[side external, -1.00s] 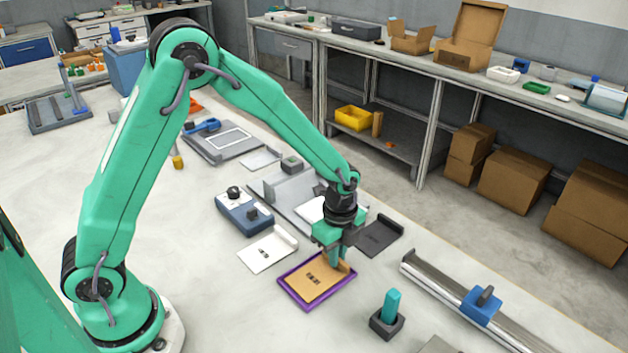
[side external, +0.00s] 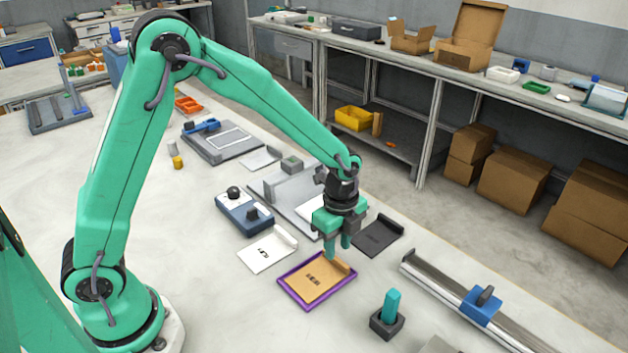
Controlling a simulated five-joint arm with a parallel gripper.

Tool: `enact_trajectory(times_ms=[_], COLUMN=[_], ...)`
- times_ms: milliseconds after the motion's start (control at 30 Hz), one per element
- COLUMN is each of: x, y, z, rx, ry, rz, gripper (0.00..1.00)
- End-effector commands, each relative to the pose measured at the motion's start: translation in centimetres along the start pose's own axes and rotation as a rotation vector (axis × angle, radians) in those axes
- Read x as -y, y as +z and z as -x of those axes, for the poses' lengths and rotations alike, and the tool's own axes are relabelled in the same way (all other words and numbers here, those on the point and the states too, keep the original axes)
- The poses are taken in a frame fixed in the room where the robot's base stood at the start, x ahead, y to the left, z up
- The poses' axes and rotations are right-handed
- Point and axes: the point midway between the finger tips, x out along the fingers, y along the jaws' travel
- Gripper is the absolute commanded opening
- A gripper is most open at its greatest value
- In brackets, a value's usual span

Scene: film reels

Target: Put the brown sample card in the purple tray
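The brown sample card (side external: 312,282) lies flat inside the purple tray (side external: 289,289), with dark markings on its face and a raised tab along its upper right edge. The purple rim shows around the card. My gripper (side external: 338,250) is just above the tray's far edge, pointing down. Its two green fingers are apart, with a gap between them, and hold nothing. The fingertips are close to the card's tab; I cannot tell whether one still touches it.
A white card (side external: 266,253) lies left of the tray and a dark grey card (side external: 378,236) lies behind it to the right. A black block with a green peg (side external: 388,314) stands at front right, near a metal rail with a blue slider (side external: 482,304). A blue-grey control box (side external: 244,212) is further left.

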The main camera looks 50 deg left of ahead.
Motion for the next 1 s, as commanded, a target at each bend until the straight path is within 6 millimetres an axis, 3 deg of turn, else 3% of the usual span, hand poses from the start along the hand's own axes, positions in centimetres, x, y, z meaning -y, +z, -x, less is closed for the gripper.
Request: enact_trajectory(times_ms=[300, 500, 1000], x=[0.1, 0.1, 0.0], y=[0.0, 0.0, 0.0], z=[5.4, 7.9, 9.0], rx=[-0.001, -0.001, 0.0], ry=[-0.005, -0.003, 0.0], rz=[0.0, 0.0, 0.0], gripper=[0.32, 0.32, 0.32])
